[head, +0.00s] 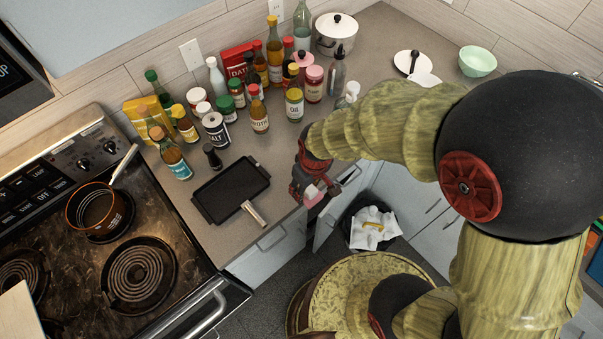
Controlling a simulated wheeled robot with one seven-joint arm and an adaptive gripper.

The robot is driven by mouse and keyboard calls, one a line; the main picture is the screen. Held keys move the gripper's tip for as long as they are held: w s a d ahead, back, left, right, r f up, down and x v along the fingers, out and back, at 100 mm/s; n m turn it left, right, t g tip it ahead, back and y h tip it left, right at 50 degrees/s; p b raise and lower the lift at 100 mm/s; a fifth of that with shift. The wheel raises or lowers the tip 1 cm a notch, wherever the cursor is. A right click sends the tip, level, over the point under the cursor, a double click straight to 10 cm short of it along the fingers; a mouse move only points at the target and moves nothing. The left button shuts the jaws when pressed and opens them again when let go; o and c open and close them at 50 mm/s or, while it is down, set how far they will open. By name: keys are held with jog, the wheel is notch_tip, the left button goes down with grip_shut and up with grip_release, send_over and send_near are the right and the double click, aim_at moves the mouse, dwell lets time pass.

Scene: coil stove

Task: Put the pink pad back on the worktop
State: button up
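The pink pad (312,193) is a small pink block at the end of my gripper (316,188). It shows between the dark fingers, which partly cover it. My gripper appears shut on it. Gripper and pad are seen at the front edge of the grey-brown worktop (285,190), just right of a black griddle pan. How high the pad is held cannot be told from this one view.
The black griddle pan (231,188) lies near the worktop's front edge. Several bottles and jars crowd behind it. A coil stove with a saucepan (97,208) is at left. An open bin (371,222) stands below. Some worktop between griddle and bottles is bare.

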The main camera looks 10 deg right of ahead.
jog(key=w+f, duration=0.2)
jog(key=w, duration=0.1)
jog(key=w+a+f, duration=0.1)
jog(key=w+f, duration=0.2)
jog(key=w, duration=0.1)
jog(key=w+f, duration=0.3)
jog(key=w, duration=0.1)
jog(key=shift+w+a+f, duration=0.1)
jog(key=shift+a+f, duration=0.1)
jog(key=shift+f, duration=0.05)
jog(key=shift+w+f, duration=0.15)
jog(key=shift+f, duration=1.5)
jog(key=shift+f, duration=0.1)
jog(key=shift+f, duration=0.15)
jog(key=o, duration=1.2)
